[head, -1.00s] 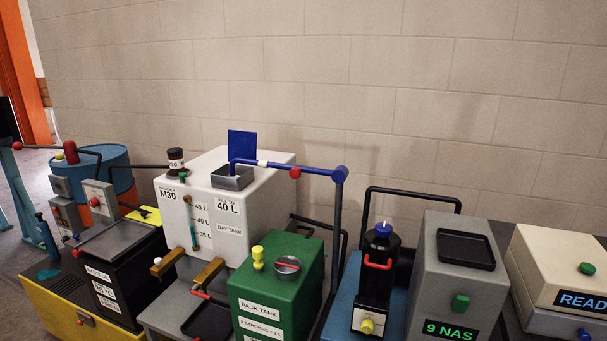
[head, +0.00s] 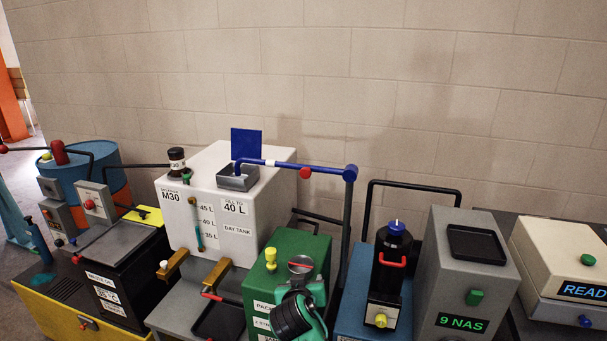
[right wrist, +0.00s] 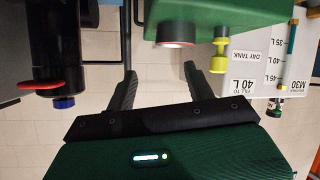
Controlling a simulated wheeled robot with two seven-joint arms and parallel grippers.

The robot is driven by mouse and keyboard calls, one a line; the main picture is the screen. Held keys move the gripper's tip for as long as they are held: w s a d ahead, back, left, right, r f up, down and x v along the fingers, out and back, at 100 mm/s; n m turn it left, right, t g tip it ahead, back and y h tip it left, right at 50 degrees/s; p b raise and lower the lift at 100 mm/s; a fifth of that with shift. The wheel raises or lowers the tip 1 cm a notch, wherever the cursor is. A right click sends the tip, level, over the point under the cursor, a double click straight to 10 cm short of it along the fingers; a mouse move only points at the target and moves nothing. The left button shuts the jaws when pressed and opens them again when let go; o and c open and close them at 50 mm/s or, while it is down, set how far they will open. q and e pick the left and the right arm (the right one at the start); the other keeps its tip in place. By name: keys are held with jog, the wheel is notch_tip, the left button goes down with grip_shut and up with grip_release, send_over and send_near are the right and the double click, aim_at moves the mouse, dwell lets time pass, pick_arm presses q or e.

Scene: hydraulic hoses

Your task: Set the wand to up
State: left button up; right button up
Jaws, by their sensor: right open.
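The wand (head: 275,163) is a blue tube with a white band and a red knob (head: 305,172). It lies roughly level in the head view, running from a blue joint on a dark upright post (head: 347,215) to the grey tray (head: 237,179) on the white day tank. My right gripper (head: 298,312) is at the bottom of the head view, in front of the green pack tank, below the wand and apart from it. In the right wrist view its two dark fingers (right wrist: 157,84) are spread with nothing between them. My left gripper is not in view.
The green pack tank (head: 290,246) has a yellow knob and a round cap on top. A black canister (head: 391,262) with a blue cap stands to the right, with a black hoop handle behind it. The white day tank (head: 213,214) stands left of the post.

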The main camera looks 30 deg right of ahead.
aim_at(305, 175)
jog(key=w+d+r+m+t+h, duration=0.1)
jog(key=w+r+m+h, duration=0.15)
jog(key=w+r, duration=0.5)
jog(key=w+d+r+m+t+h, duration=0.1)
jog(key=w+d+r+m+h, duration=0.3)
jog(key=r, duration=0.6)
jog(key=w+d+p, duration=0.1)
jog(key=w+d, duration=0.1)
jog(key=w, duration=0.1)
jog(key=w+d+n+p, duration=0.1)
jog(key=w+d+p, duration=0.1)
jog(key=d, duration=0.1)
jog(key=w+d+n+y+p, duration=0.1)
jog(key=w+d+p, duration=0.1)
jog(key=w, duration=0.1)
jog(key=shift+w+d+r+n, duration=0.15)
jog(key=shift+w+r+n, duration=0.1)
jog(key=shift+w, duration=0.1)
jog(key=shift+w+d+f, duration=0.1)
jog(key=shift+w+d, duration=0.25)
jog(key=shift+d, duration=0.05)
grip_shut()
